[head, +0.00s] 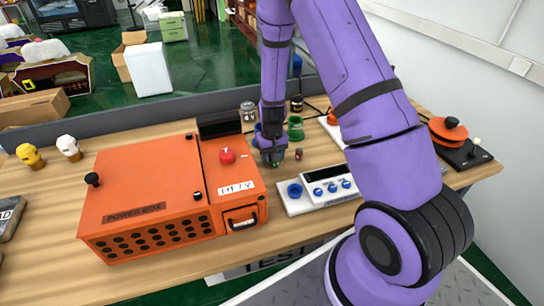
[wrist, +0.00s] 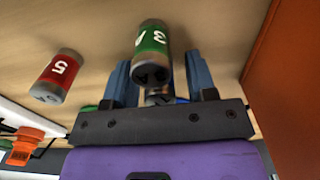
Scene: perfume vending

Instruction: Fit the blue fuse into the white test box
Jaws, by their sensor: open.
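The white test box (head: 313,204) lies on the table right of the orange power box, with a round blue socket (head: 294,191) and several blue knobs. My gripper (head: 272,160) points down at the table behind the test box, jaws apart. In the wrist view its fingers (wrist: 158,64) flank a green fuse (wrist: 153,42); I cannot tell whether the fuse is between them or beyond. A red fuse (wrist: 60,76) marked 5 stands to the left. A small bluish piece (wrist: 158,98) shows low between the fingers, mostly hidden. I cannot identify the blue fuse clearly.
The large orange power box (head: 150,190) stands close left of my gripper. Green (head: 295,130) and blue (head: 258,138) round pieces are near it. An orange-topped device (head: 448,131) is at the right. Yellow (head: 30,155) and white (head: 68,147) heads stand far left.

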